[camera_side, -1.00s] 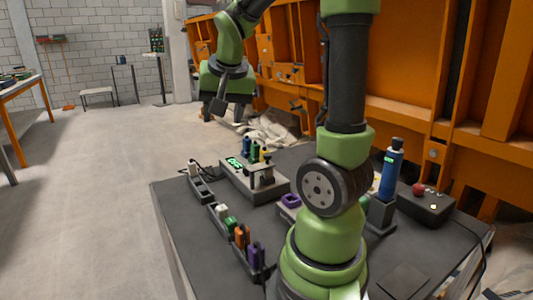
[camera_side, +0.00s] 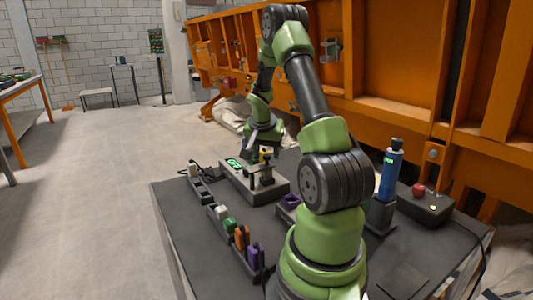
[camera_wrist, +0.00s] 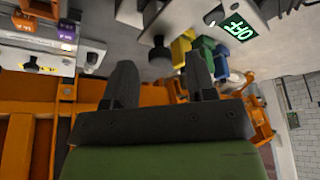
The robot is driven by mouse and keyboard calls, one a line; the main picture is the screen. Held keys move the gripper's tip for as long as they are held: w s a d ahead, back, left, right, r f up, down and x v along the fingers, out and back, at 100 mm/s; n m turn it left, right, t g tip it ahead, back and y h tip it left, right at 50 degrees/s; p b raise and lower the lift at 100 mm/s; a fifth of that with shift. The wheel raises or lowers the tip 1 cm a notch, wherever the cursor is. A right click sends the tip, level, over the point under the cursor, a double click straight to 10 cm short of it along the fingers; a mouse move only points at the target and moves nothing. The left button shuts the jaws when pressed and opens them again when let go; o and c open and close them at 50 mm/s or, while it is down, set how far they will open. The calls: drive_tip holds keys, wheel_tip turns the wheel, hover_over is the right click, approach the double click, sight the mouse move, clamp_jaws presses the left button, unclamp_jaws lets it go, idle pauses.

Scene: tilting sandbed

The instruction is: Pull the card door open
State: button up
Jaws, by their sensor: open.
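A grey box (camera_side: 276,190) with a lit green display (camera_side: 234,163) stands at the back of the table. The display also shows at the upper right of the wrist view (camera_wrist: 238,26). I cannot make out for sure which part is the card door. Blue (camera_wrist: 206,50), green (camera_wrist: 196,62) and yellow (camera_wrist: 181,48) pieces stand by the box, and a dark round knob (camera_wrist: 160,55) is near them. My gripper (camera_wrist: 160,80) is open, its two dark fingers apart and nothing seen between them. In the side view my wrist is low behind the box and the fingertips are hidden.
A rack with white, green, orange and purple pieces (camera_side: 240,237) lies along the left table edge. A blue cylinder (camera_side: 391,172) stands in a holder at the right, beside a black box with a red button (camera_side: 418,190). An orange frame (camera_side: 400,110) rises behind.

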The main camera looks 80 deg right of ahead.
drive_tip(key=shift+d+f, duration=0.25)
drive_tip(key=shift+f, duration=0.35)
clamp_jaws()
